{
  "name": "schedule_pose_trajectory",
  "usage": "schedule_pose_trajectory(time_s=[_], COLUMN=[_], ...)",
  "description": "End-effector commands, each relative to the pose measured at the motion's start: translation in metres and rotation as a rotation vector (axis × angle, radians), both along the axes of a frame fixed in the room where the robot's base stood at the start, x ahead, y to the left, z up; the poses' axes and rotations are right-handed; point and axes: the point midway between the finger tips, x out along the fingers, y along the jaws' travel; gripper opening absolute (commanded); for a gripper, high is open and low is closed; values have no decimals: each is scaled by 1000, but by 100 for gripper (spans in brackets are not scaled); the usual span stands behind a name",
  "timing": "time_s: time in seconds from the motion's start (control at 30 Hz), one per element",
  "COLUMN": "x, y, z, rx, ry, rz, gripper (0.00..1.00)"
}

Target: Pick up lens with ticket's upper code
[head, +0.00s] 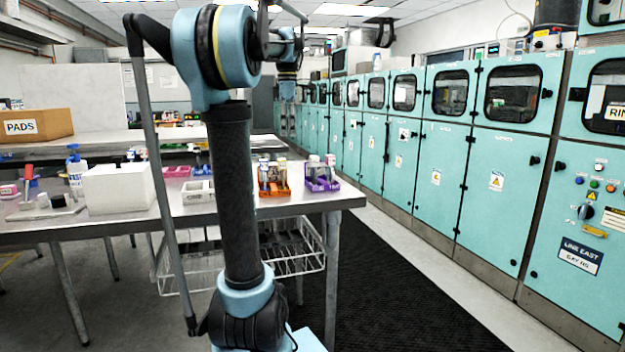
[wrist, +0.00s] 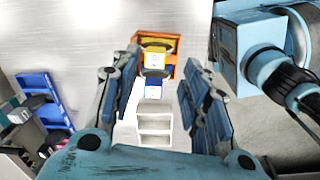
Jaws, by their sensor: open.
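My gripper (wrist: 154,92) is open in the wrist view, with one finger on each side and nothing seen held between them. Beyond and between the fingers is an orange holder (wrist: 170,42) with a yellow-topped piece (wrist: 153,56) and a blue-and-white piece (wrist: 155,86). In the head view the orange holder (head: 274,193) stands on the table with small upright pieces in it. I cannot tell which piece is the lens. No ticket or code is readable.
A purple holder (head: 322,184) stands right of the orange one, near the table's (head: 300,203) right end. White trays (head: 198,192), a white box (head: 118,188) and bottles (head: 76,170) lie leftward. Teal cabinets (head: 440,170) line the right. A dark floor mat (head: 390,290) is clear.

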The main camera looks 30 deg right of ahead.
Motion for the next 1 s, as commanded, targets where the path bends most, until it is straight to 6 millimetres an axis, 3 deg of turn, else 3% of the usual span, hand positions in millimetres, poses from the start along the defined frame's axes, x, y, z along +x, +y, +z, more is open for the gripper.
schedule_pose_trajectory(time_s=[0.03, 0.2, 0.4, 0.57, 1.0], x=[3, 6, 5, 5, 4], y=[-22, -75, -109, -114, -112], z=[10, 32, 44, 37, -37], rx=[2, 10, 17, 19, 18], ry=[6, 23, 31, 33, 33], rz=[32, 159, 243, 261, 260], gripper=[42, 42, 42, 42, 42])
